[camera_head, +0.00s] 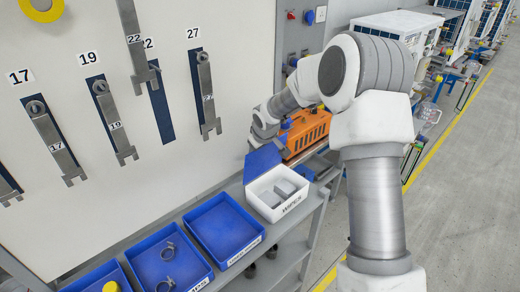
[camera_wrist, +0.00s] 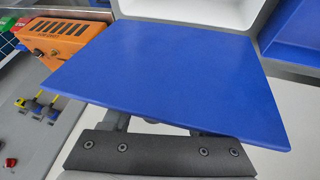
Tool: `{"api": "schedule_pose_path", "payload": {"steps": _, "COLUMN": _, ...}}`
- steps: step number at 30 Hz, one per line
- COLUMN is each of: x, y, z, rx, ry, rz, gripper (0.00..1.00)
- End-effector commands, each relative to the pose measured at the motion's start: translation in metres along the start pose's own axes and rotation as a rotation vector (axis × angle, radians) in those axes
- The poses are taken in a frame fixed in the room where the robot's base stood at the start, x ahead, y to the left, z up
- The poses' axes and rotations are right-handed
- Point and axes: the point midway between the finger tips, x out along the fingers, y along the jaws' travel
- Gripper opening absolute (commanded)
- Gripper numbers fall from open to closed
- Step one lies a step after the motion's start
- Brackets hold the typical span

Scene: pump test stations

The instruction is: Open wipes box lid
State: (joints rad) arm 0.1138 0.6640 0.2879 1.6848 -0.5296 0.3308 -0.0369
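The white wipes box (camera_head: 265,207) stands on the shelf in the head view, its front marked WIPES. Its blue lid (camera_head: 262,160) is raised and tilted up at the back left edge, so the inside shows, with grey pieces in it. In the wrist view the lid (camera_wrist: 165,70) fills the middle, and part of the white box rim (camera_wrist: 190,10) shows above it. My gripper (camera_wrist: 160,152) is at the lid's lower edge in the wrist view. Its fingers are mostly hidden behind the lid, so I cannot tell their opening or whether they touch it.
An orange device (camera_head: 308,132) sits just behind the box, close to my wrist. Blue trays (camera_head: 262,236) stand left of the box, the nearest one empty and another holding ring clamps (camera_head: 168,251). Numbered wrenches (camera_head: 207,95) hang on the wall panel. Open floor lies to the right.

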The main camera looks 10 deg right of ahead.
Motion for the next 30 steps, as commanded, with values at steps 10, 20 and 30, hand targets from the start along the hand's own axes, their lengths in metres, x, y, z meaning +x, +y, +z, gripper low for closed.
{"api": "schedule_pose_path", "payload": {"steps": 10, "x": -0.011, "y": 0.003, "z": -0.002, "rx": 0.001, "ry": 0.006, "rz": 0.005, "gripper": 0.59}}
{"api": "schedule_pose_path", "payload": {"steps": 20, "x": -0.069, "y": 0.003, "z": -0.002, "rx": 0.000, "ry": 0.007, "rz": 0.007, "gripper": 0.59}}
{"api": "schedule_pose_path", "payload": {"steps": 30, "x": -0.138, "y": 0.002, "z": -0.001, "rx": 0.001, "ry": 0.005, "rz": 0.005, "gripper": 0.59}}
